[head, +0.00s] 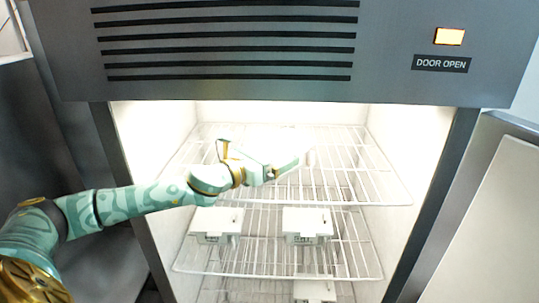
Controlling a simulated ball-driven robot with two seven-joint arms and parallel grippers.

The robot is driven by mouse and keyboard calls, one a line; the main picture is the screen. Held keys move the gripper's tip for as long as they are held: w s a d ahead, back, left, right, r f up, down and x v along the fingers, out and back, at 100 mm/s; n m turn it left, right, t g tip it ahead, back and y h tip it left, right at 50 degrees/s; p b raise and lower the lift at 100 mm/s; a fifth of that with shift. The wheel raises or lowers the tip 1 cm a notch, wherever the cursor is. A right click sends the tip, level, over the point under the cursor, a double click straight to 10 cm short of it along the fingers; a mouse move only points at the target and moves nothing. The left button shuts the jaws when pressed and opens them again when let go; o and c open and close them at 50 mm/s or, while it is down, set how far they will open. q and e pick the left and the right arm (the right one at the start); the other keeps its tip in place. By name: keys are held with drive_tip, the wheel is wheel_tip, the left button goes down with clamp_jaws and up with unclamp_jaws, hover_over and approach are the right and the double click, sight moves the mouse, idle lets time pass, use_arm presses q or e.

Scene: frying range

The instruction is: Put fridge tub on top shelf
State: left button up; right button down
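The upright fridge stands open, with its wire top shelf (358,182) brightly lit. My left arm reaches in from the left, and my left gripper (285,163) is just above the top shelf, near its middle. A pale, washed-out patch lies around and behind its fingers; I cannot make out whether a tub is there or whether the fingers are open or shut. Two white tubs, the left tub (216,223) and the right tub (307,223), sit on the middle shelf (262,258). Another white tub (314,291) shows partly on the lower shelf. My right gripper is out of view.
A grey vent panel (230,45) with a lit lamp (449,37) and a "DOOR OPEN" label (441,64) overhangs the opening. The fridge's side walls bound the shelf left and right. The top shelf's right part looks bare.

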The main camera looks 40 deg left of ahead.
use_arm(q)
drive_tip(key=s+a+b, duration=0.1)
drive_tip(key=b, duration=0.1)
drive_tip(key=s+a+f+b, duration=0.1)
drive_tip(key=s+b, duration=0.1)
drive_tip(key=shift+s+a+f, duration=0.1)
drive_tip(key=shift+s+a, duration=0.05)
drive_tip(key=shift+a, duration=0.05)
drive_tip(key=s+b, duration=0.1)
drive_tip(key=b, duration=0.1)
drive_tip(key=s+r+b, duration=0.1)
drive_tip(key=b, duration=0.1)
drive_tip(key=shift+s+d, duration=0.15)
drive_tip(key=shift+s, duration=0.25)
drive_tip(key=shift+s+r, duration=0.1)
drive_tip(key=shift+s, duration=0.25)
drive_tip(key=v, duration=0.4)
drive_tip(key=shift+s+a, duration=0.25)
drive_tip(key=shift+s, duration=0.1)
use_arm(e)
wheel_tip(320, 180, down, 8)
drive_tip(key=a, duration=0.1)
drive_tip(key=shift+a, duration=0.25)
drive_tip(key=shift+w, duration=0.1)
